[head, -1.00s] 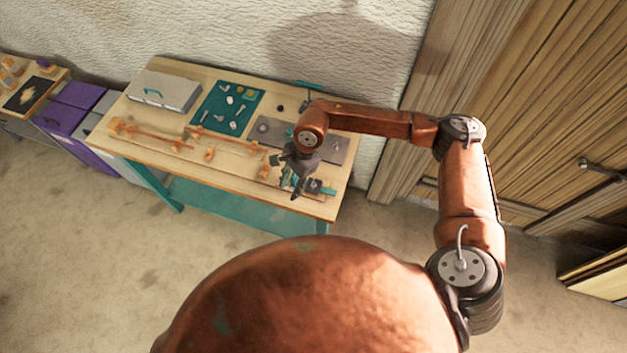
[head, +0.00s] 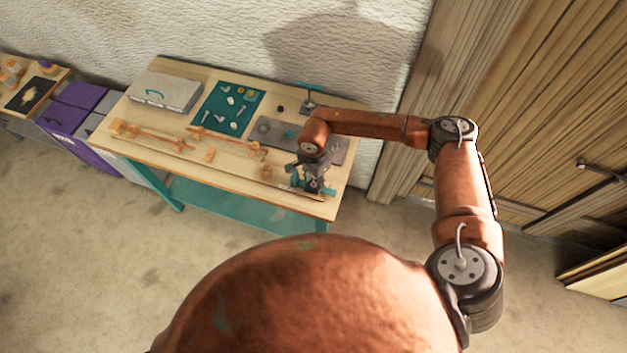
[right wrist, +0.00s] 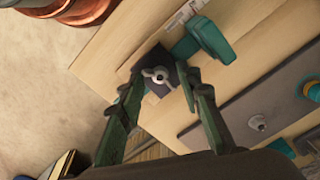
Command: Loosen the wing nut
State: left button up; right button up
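The wing nut (right wrist: 158,75) is a small silvery piece with two wings, seen from above in the right wrist view. It sits on a dark square block (right wrist: 157,92) near the table's edge. My right gripper (right wrist: 158,82) is open, with its two green fingers apart on either side of the block and the wing nut between them in the picture. I cannot tell whether either finger touches. In the head view my right gripper (head: 312,181) is over the table's front right corner and hides the nut. My left gripper is not in view.
A teal clamp-like part (right wrist: 208,42) stands close beside the block. A grey plate (head: 270,128) lies behind. Orange clamps (head: 150,137), a teal mat (head: 222,110) with small hardware and a grey case (head: 165,92) occupy the rest of the wooden table (head: 190,160).

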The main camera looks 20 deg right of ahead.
grip_shut()
dwell(0.3)
jog(key=shift+f+m+b, duration=0.15)
jog(key=shift+m+b, duration=0.35)
jog(key=shift+b, duration=0.3)
jog(key=shift+m+b, duration=0.3)
jog(key=shift+m, duration=0.1)
grip_release()
